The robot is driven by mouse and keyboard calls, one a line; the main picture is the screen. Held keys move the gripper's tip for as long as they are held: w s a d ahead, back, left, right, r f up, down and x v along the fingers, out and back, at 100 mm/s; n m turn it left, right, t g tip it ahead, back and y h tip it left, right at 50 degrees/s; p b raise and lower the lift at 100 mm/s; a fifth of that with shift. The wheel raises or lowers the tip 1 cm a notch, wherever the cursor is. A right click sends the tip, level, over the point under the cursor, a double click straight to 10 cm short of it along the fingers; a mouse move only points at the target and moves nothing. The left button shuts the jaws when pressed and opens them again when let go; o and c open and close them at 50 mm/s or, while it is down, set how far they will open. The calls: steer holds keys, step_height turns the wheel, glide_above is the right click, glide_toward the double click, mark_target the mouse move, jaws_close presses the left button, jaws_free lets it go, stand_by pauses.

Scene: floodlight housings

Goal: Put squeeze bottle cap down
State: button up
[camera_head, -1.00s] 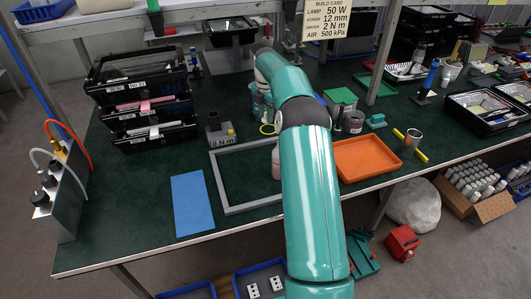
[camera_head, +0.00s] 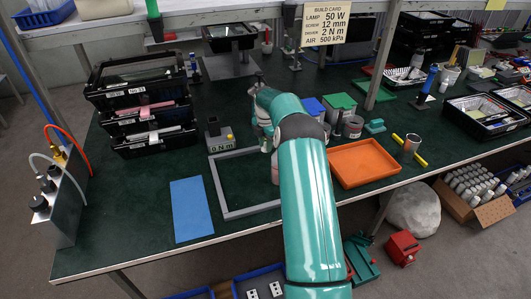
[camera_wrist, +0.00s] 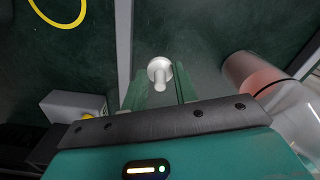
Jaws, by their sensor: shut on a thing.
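The squeeze bottle cap is a white round piece with a short nozzle (camera_wrist: 159,71), between the fingertips of my gripper (camera_wrist: 161,82) in the wrist view. My gripper is shut on it, above the dark green bench top. The squeeze bottle, pinkish and partly see-through, stands to the right in the wrist view (camera_wrist: 262,84). In the head view a sliver of the bottle (camera_head: 275,167) shows beside my arm, inside the grey frame. There my arm hides the cap and most of my gripper.
The grey frame (camera_head: 219,188) lies on the bench, with a blue mat (camera_head: 190,208) left of it. A grey block with a dial (camera_head: 219,136) stands behind it. An orange tray (camera_head: 363,162) is right of my arm. A yellow ring (camera_wrist: 66,22) lies at the wrist view's top left.

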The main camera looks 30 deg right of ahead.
mark_target(265, 147)
steer(key=shift+f, duration=2.05)
steer(key=shift+f, duration=0.15)
steer(key=o, duration=0.9)
step_height(265, 147, up, 12)
steer(key=shift+r, duration=0.15)
